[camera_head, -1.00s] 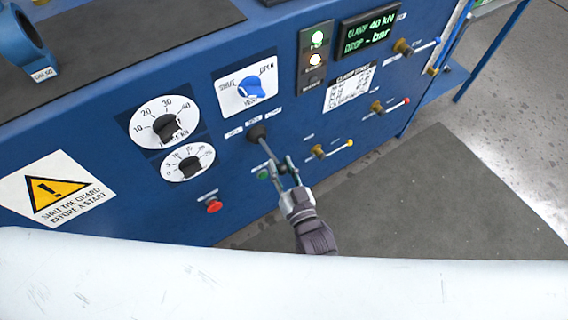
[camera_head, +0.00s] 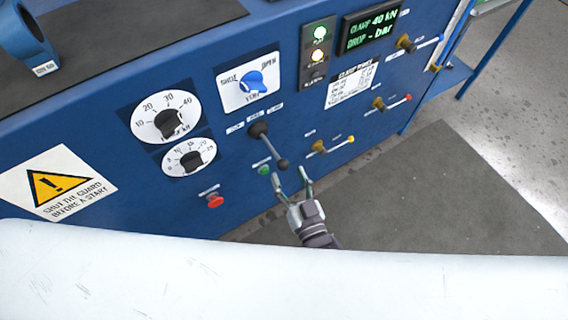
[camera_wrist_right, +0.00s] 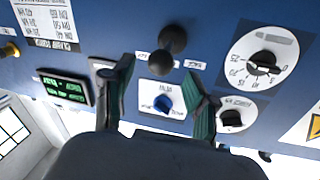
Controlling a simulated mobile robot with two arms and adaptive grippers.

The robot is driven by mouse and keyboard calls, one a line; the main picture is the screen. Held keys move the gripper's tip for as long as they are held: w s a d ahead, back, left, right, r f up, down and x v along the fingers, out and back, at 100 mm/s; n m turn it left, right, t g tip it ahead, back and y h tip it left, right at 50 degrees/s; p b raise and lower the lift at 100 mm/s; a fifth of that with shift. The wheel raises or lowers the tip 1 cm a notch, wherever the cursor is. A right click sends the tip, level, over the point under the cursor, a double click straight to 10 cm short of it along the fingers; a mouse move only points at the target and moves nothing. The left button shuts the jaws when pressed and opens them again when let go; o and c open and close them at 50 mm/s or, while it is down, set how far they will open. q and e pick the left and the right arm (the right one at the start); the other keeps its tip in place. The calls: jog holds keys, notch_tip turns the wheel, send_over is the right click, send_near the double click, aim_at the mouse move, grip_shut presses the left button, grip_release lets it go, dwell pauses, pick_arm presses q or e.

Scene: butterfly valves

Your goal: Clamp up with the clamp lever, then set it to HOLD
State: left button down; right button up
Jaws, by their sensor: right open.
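The clamp lever (camera_head: 268,145) sticks out of the blue panel with a dark round knob at its free end. It also shows in the right wrist view (camera_wrist_right: 172,42), its knob pointing toward the camera. My right gripper (camera_head: 291,187) is open and empty, just below and to the right of the knob, apart from it. In the right wrist view the gripper's two fingers (camera_wrist_right: 160,95) stand wide apart with nothing between them touching. The display (camera_head: 371,28) reads CLAMP 40 kN and DROP - bar. The small labels by the lever are too blurred to read. My left gripper is not in view.
A green button (camera_head: 263,170) and a red button (camera_head: 215,200) sit below the lever. Two dials (camera_head: 166,117) and a blue selector knob (camera_head: 254,84) are to its left and above.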

jog(key=v, duration=0.7)
jog(key=shift+s, duration=0.15)
jog(key=shift+d, duration=0.1)
